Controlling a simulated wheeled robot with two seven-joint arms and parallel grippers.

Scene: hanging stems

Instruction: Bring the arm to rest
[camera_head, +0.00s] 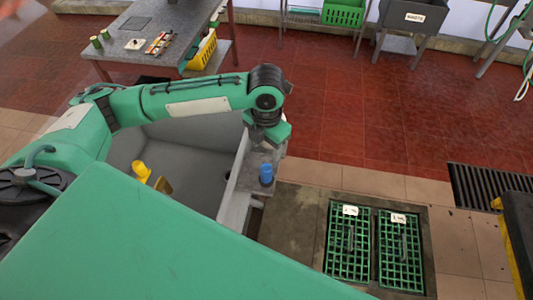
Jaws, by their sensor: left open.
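My left arm reaches in from the left and bends down at its dark wrist joint. My left gripper (274,136) is at its end, above the edge of a grey basin. It is small here and its fingers are partly hidden by the wrist; it is open and I see nothing held in it. My right gripper is not in view.
The grey basin (200,172) lies under my left arm, with a blue object (266,174) on its right ledge and a yellow object (141,171) at its left. Green grates (348,245) are in the floor at right. A work table (150,22) stands behind.

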